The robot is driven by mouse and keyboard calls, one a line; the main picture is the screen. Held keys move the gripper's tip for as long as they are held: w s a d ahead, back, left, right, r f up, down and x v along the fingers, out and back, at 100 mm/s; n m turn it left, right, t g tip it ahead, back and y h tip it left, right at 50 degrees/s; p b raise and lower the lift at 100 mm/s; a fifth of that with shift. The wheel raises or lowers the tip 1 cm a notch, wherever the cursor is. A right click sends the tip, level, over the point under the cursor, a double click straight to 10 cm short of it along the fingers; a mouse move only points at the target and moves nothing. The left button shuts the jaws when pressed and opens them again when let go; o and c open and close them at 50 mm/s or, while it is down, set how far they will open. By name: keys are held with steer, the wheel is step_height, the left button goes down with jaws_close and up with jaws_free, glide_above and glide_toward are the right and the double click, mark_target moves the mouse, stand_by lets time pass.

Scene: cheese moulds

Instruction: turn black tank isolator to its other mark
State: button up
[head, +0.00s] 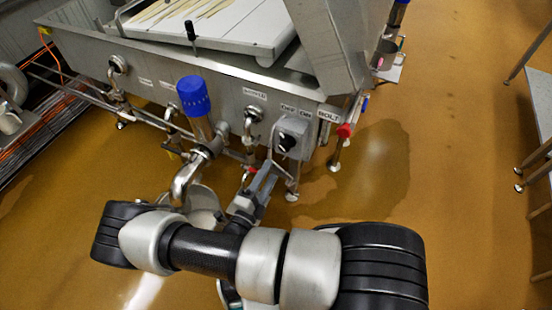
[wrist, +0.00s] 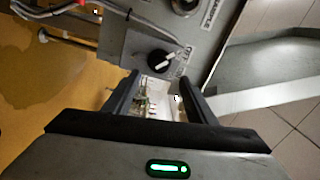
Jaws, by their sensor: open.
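The black tank isolator is a round black knob (head: 287,142) on a grey box (head: 302,128) on the tank's front. OFF and ON labels show above it in the head view. In the wrist view the knob (wrist: 160,62) carries a white pointer line, slanted toward the label side; I cannot tell which mark it points to. My gripper (head: 266,172) is open and empty, just below and in front of the box in the head view. In the wrist view the knob lies just beyond and between the fingertips (wrist: 160,78), apart from them as far as I can see.
A blue knob (head: 194,96) on a pipe stands left of the box, and a steel valve fitting (head: 253,115) is nearer. A red knob (head: 344,131) is right, by the BOLT label. The steel tank (head: 220,75) is behind. The brown floor (head: 450,150) is clear to the right.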

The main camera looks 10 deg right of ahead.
steer(key=v, duration=0.7)
stand_by(0.3)
